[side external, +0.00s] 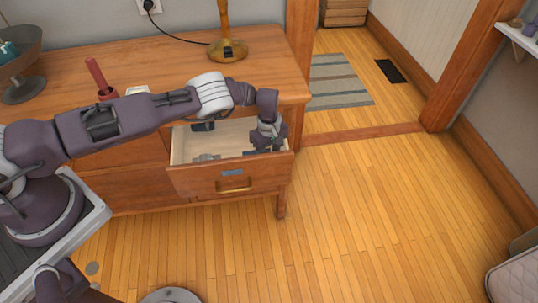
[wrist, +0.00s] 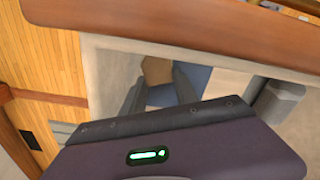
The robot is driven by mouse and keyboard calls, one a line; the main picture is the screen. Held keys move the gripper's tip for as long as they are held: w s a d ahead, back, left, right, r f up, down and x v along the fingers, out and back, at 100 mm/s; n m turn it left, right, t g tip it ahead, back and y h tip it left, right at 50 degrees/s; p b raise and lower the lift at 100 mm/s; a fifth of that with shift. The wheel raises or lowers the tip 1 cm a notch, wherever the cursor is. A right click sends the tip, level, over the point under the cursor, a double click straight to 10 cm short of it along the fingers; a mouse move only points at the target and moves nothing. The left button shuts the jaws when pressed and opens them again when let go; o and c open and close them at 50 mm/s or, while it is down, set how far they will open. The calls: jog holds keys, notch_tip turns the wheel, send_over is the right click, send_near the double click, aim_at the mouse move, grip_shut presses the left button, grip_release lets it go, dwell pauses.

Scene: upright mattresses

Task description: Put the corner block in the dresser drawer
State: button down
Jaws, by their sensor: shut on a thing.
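My gripper (side external: 266,146) points down into the open dresser drawer (side external: 232,178), near its right end. In the wrist view, my gripper's fingers (wrist: 160,88) are shut on a small piece, which I take to be the corner block (wrist: 157,70). A tan face of it shows between the fingers, and a blue area shows beside it. Its full shape is hidden. In the side view, the block is hidden by my gripper. I cannot tell whether it touches the drawer floor.
The drawer front has a brass handle. A lamp (side external: 228,45), a red-handled item (side external: 98,77) and a bowl (side external: 22,85) stand on the dresser top (side external: 165,58).

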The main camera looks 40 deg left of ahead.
jog(key=shift+f, duration=0.25)
jog(key=shift+s+f, duration=0.1)
jog(key=shift+f, duration=0.15)
jog(key=c, duration=1.2)
grip_release()
jog(key=shift+c, duration=0.2)
jog(key=shift+s+d+f, duration=0.1)
notch_tip(320, 180, up, 13)
jog(key=shift+w, duration=0.2)
